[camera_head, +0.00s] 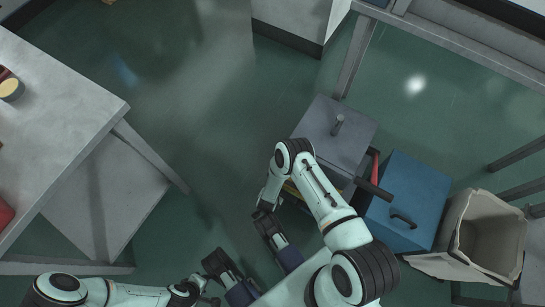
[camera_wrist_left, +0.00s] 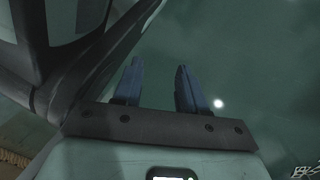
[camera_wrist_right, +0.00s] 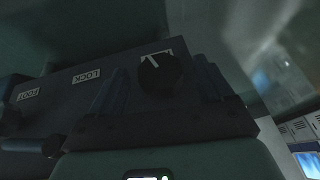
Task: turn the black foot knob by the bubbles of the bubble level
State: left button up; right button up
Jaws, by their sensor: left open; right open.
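In the right wrist view a round black knob (camera_wrist_right: 170,76) with white marks at its upper left sits on a dark panel (camera_wrist_right: 60,108). My right gripper (camera_wrist_right: 158,72) is open, with its fingers on either side of the knob; I cannot tell whether they touch it. Labels reading FOOT (camera_wrist_right: 31,92) and LOCK (camera_wrist_right: 87,76) are on the panel to the left. Another dark round part shows at the left edge, mostly cut off. I cannot make out a bubble level in any view. My left gripper (camera_wrist_left: 160,68) is open and empty above the green floor.
In the head view a grey box (camera_head: 330,125) and a blue box (camera_head: 408,195) stand beside my right arm. A beige bin (camera_head: 480,238) is at the right. A grey table (camera_head: 62,85) fills the left. The green floor between is clear.

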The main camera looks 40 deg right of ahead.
jog(key=c, duration=1)
pick_arm(q)
jog(key=shift+g, duration=0.9)
jog(key=shift+s+a+f+b, duration=0.1)
jog(key=shift+s+f+b, duration=0.35)
jog(key=shift+s, duration=0.4)
jog(key=shift+s+a+f+b, duration=0.1)
jog(key=shift+s+f+b, duration=0.3)
jog(key=shift+s, duration=0.4)
jog(key=shift+s+a+f+b, duration=0.1)
jog(key=shift+s+f+b, duration=0.35)
jog(key=shift+s, duration=0.4)
pick_arm(e)
jog(key=shift+w+a+n+g+h, duration=0.1)
jog(key=shift+w+n+g+h, duration=0.25)
jog(key=shift+g, duration=0.6)
jog(key=shift+a+n+g+h, duration=0.1)
jog(key=shift+g+h, duration=0.35)
jog(key=shift+g, duration=0.55)
jog(key=shift+w+n+g+h, duration=0.25)
jog(key=shift+g+h, duration=0.15)
jog(key=shift+g, duration=0.55)
jog(key=shift+c, duration=0.2)
jog(key=o, duration=1)
jog(key=shift+o, duration=0.2)
